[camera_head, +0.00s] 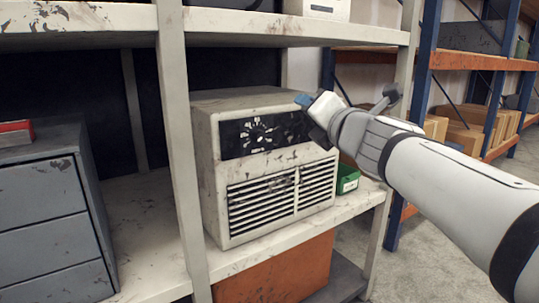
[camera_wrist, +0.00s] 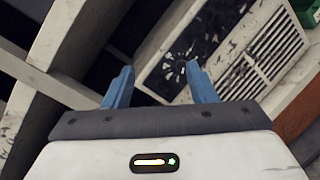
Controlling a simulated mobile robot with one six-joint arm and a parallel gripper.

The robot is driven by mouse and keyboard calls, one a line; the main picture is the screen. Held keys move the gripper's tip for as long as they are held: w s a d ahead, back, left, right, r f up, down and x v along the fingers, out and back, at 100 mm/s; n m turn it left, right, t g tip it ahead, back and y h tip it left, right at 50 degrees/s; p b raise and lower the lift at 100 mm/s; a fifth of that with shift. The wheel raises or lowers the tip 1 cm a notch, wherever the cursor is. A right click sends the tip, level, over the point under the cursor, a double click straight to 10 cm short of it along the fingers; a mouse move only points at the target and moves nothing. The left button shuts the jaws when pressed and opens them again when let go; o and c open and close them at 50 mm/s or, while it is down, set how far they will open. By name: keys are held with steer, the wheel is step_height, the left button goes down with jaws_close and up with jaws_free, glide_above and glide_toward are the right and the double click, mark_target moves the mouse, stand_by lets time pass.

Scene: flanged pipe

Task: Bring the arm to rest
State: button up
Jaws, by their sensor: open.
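My gripper (camera_wrist: 162,85) shows in the wrist view with its two blue fingers spread apart and nothing between them. In the head view my gripper (camera_head: 303,101) is at the end of the white arm coming in from the right. The machine also shows in the wrist view (camera_wrist: 225,50), tilted, beyond the fingers. I cannot tell how far the fingertips are from its front. The arm is stretched out toward the shelf.
The machine stands on a worn white shelf (camera_head: 150,245) with an upright post (camera_head: 178,130) to its left. A grey drawer cabinet (camera_head: 50,225) is further left. A green bin (camera_head: 347,178) sits right of the machine. An orange box (camera_head: 275,272) is below. Blue racks with cartons (camera_head: 475,125) stand behind.

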steer(key=s+d+f+m+g+h+p, duration=0.25)
steer(key=d+f+m+h+p, duration=0.2)
steer(key=m, duration=0.45)
steer(key=s+d+f+m+g+h+p, duration=0.2)
steer(key=d+f+m+g+h+p, duration=0.15)
steer(key=d+m+p, duration=0.4)
steer(key=s+a+f+m+g+y+p, duration=0.1)
steer(key=s+a+f+m+g+p, duration=0.1)
steer(key=s+f+m+g, duration=0.2)
steer(key=s+a+f+m+g+y+p, duration=0.1)
steer(key=s+a+f+m+g+p, duration=0.2)
steer(key=s+m, duration=0.7)
steer(key=shift+s+a+f+g, duration=0.2)
steer(key=shift+s+f+g, duration=0.7)
steer(key=shift+s, duration=0.2)
